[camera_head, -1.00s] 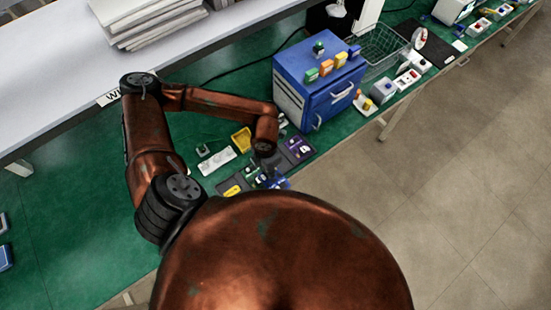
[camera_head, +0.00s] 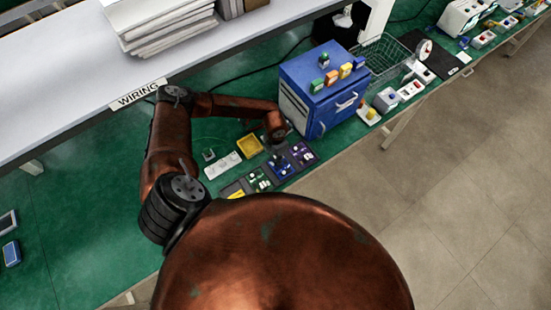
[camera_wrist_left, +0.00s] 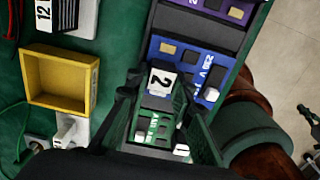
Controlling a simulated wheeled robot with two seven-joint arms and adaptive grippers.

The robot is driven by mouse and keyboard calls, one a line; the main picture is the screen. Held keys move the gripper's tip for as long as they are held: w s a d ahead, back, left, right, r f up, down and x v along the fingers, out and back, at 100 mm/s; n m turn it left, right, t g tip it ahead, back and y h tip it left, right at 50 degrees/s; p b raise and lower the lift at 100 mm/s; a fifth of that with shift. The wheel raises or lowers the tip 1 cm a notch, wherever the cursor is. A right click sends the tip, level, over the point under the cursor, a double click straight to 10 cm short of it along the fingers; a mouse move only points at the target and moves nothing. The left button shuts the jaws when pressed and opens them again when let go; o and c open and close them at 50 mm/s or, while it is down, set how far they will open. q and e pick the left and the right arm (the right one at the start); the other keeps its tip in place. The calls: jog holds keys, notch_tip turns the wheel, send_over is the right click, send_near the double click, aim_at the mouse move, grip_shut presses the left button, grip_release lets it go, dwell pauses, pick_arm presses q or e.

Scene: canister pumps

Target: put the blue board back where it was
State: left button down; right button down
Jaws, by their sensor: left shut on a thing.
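The blue board (camera_head: 282,168) lies in the row of dark holders on the green bench, between the purple board (camera_head: 303,153) and the green board (camera_head: 259,181). In the left wrist view the blue board (camera_wrist_left: 190,68) lies between the purple board (camera_wrist_left: 225,8) and the green board (camera_wrist_left: 152,127). The fingers partly cover that edge, so I cannot tell whether the board is fully seated.
A yellow open bin (camera_head: 250,146) and a white strip (camera_head: 222,166) lie left of the row. A blue cabinet (camera_head: 322,85) with coloured blocks on top stands behind it at the right. A raised grey shelf (camera_head: 65,80) runs along the back left. Bare green bench shows at the left.

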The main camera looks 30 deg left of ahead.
pick_arm(q)
jog(key=shift+f, duration=0.75)
jog(key=shift+f, duration=0.2)
jog(key=c, duration=1.7)
grip_release()
jog(key=shift+r, duration=0.1)
jog(key=shift+r, duration=0.3)
notch_tip(320, 180, up, 12)
jog(key=shift+f+b, duration=0.2)
jog(key=shift+b, duration=0.65)
